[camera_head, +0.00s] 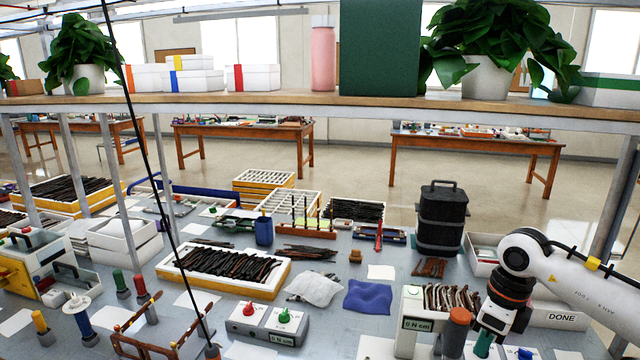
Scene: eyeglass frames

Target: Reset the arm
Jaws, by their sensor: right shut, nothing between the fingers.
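My right arm comes in from the right edge, and my right gripper (484,344) points down over the front right of the grey workbench (335,335). It is shut, with nothing seen in it. It is just right of an orange-topped cylinder (457,330) and in front of a bin of brown eyeglass frames (452,298); I cannot tell whether it touches anything. My left gripper is not in view. A white and yellow tray (262,290) of dark eyeglass frames (225,264) lies at the middle left of the bench.
A box marked DONE (560,317) stands right of the gripper. A black container (441,218) stands behind. A blue cloth (367,297) and a two-knob box (263,321) are to the left. A wooden shelf (300,104) crosses above the bench, with a metal post (612,200) at right.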

